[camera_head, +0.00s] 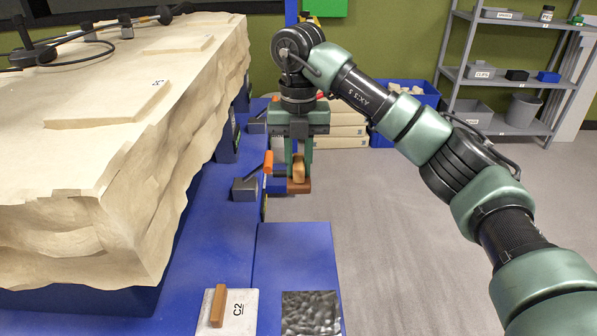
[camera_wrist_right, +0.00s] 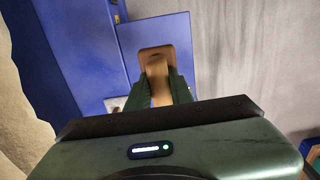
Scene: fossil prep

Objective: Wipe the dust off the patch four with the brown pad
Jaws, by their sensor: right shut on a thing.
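My right gripper (camera_head: 297,160) points down, with its green fingers shut on the tan handle of the brown pad (camera_head: 299,187). The pad hangs beyond the far end of the blue bench, to the right of the big pale rock block. In the right wrist view the pad (camera_wrist_right: 157,53) shows past the fingers (camera_wrist_right: 150,92). The block (camera_head: 60,190) carries raised flat patches, a near one (camera_head: 110,106) and a far one (camera_head: 180,45). A small mark lies beside the near one, too small to read. I cannot tell which patch is four. My left gripper is not in view.
On the blue bench (camera_head: 295,250) lie a card marked C2 (camera_head: 240,318) with a brown bar and a dark textured slab (camera_head: 311,313). A grey block (camera_head: 244,189) stands farther back. Black rods (camera_head: 80,38) lie on the rock. Shelves (camera_head: 510,80) stand at the right; the floor between is clear.

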